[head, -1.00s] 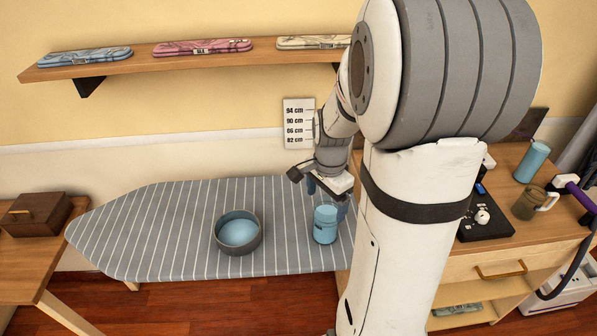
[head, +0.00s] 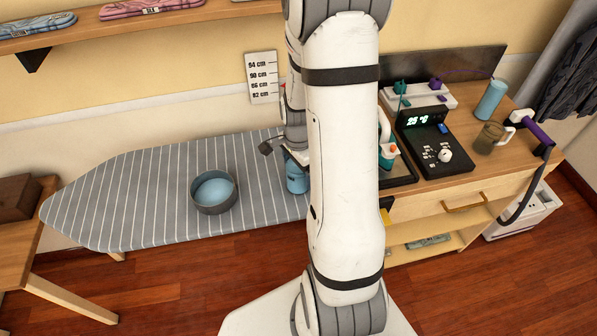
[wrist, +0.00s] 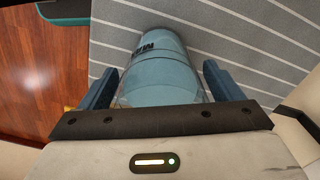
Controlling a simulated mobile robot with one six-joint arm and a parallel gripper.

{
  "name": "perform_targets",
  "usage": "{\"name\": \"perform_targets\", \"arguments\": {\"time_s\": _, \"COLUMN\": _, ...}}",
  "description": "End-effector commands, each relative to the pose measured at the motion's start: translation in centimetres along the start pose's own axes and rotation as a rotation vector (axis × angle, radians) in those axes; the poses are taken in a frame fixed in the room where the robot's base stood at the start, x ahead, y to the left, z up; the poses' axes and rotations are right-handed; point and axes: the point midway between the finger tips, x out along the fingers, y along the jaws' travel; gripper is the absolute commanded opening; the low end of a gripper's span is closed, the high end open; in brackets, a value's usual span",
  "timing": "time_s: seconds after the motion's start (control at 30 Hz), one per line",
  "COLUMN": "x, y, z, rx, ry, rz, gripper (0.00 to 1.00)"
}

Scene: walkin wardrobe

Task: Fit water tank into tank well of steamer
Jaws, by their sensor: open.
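A blue cylindrical container with a dark label (head: 297,180) stands at the right end of the ironing board. I cannot tell if it is the water tank. In the wrist view the blue container (wrist: 160,68) lies between the two blue fingers of my gripper (wrist: 161,82), which is open with a finger on each side. In the head view my arm hides most of the gripper. The steamer (head: 527,213) is a white unit on the floor at the right, with a black hose and purple handle (head: 535,133). Its tank well cannot be made out.
A grey bowl with a blue inside (head: 213,208) stands on the striped ironing board (head: 120,205). The wooden cabinet (head: 455,178) holds a black control panel (head: 425,145), an iron, a brown mug (head: 490,137) and another blue cylinder (head: 491,100). Floor is clear in front.

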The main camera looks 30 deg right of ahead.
Motion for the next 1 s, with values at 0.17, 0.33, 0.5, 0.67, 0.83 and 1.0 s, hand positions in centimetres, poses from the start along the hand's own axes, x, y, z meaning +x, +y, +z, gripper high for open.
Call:
{"name": "perform_targets", "arguments": {"time_s": 0.17, "x": 0.04, "y": -0.01, "z": 0.03, "rx": -0.001, "ry": 0.000, "rz": 0.000, "gripper": 0.86}}
{"name": "perform_targets", "arguments": {"time_s": 0.33, "x": 0.03, "y": -0.01, "z": 0.04, "rx": -0.002, "ry": 0.000, "rz": 0.000, "gripper": 0.75}}
{"name": "perform_targets", "arguments": {"time_s": 0.5, "x": 0.02, "y": -0.01, "z": 0.05, "rx": -0.002, "ry": 0.000, "rz": 0.000, "gripper": 0.61}}
{"name": "perform_targets", "arguments": {"time_s": 0.67, "x": 0.01, "y": -0.02, "z": 0.07, "rx": -0.002, "ry": 0.000, "rz": 0.000, "gripper": 0.48}}
{"name": "perform_targets", "arguments": {"time_s": 0.83, "x": 0.01, "y": -0.02, "z": 0.08, "rx": -0.003, "ry": 0.000, "rz": 0.000, "gripper": 0.34}}
{"name": "perform_targets", "arguments": {"time_s": 1.0, "x": -0.02, "y": -0.04, "z": 0.08, "rx": -0.003, "ry": 0.000, "rz": 0.000, "gripper": 0.29}}
